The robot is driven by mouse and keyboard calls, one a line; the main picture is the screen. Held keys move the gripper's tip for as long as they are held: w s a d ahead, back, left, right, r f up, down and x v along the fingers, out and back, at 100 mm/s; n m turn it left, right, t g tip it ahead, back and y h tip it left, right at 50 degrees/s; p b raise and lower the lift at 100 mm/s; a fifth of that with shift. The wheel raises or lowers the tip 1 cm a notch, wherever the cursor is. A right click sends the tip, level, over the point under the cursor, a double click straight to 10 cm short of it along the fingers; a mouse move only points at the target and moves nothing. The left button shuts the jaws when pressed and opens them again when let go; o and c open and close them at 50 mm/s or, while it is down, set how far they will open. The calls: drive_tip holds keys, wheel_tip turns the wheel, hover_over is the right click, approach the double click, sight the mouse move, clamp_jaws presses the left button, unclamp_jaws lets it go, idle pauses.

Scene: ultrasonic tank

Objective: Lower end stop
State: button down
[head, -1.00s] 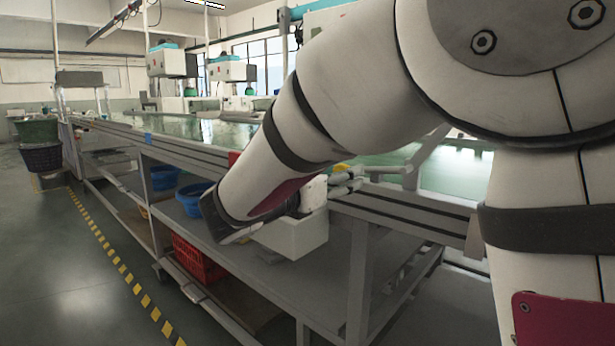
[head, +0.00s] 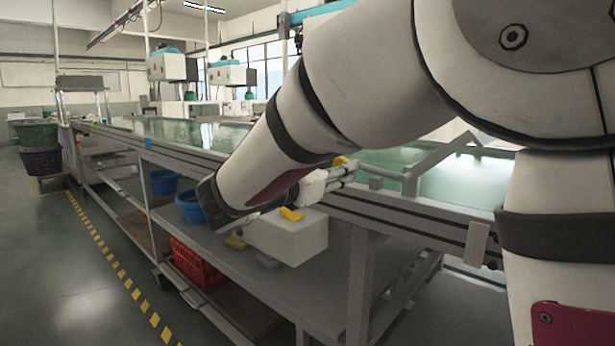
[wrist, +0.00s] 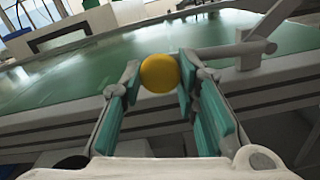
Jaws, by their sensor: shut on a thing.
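The end stop is a grey bar (head: 440,156) at the edge of the green belt, slanting up to the right, neither upright nor flat. A thin grey handle (head: 385,172) runs left from its foot to a round yellow knob (head: 341,160). In the wrist view the yellow knob (wrist: 160,73) sits between my teal-padded fingers, with the handle (wrist: 220,51) going right to the bar (wrist: 272,18). My gripper (head: 347,172) is shut on the knob. It also shows in the wrist view (wrist: 160,80). My arm covers part of the belt.
The green belt (head: 185,129) runs along a grey frame.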

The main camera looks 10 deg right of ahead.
drive_tip(key=s+d+r+m+b, duration=0.2)
drive_tip(key=s+r+m+b, duration=0.1)
drive_tip(key=r+m, duration=0.5)
drive_tip(key=shift+s+d+r+m, duration=0.15)
drive_tip(key=shift+s+d+m, duration=0.1)
drive_tip(key=shift+m, duration=0.55)
drive_tip(key=c, duration=1.2)
unclamp_jaws()
drive_tip(key=v, duration=1.2)
